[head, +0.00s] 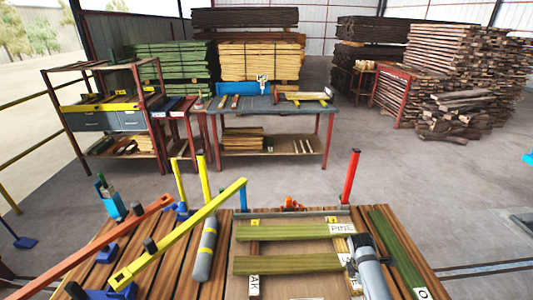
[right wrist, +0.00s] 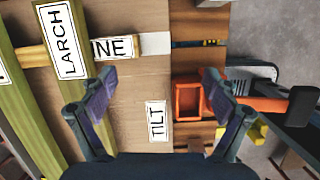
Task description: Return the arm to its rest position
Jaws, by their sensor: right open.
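My right gripper (right wrist: 157,88) shows in the right wrist view with its two fingers spread wide apart. Nothing is between the fingertips, and the brown panel of the workbench is below them. A TILT label (right wrist: 156,121) on the panel shows between the fingers. In the head view, a grey, rounded arm part (head: 369,268) reaches over the right side of the bench (head: 170,265); the fingertips cannot be made out there. My left gripper does not show in either view.
Green wood strips (head: 290,231) with labels lie on the bench. A LARCH strip (right wrist: 65,45) is by the left finger, and an orange square part (right wrist: 187,98) by the right. Yellow (head: 180,235) and orange (head: 95,248) levers rise at left; a red post (head: 350,176) stands behind.

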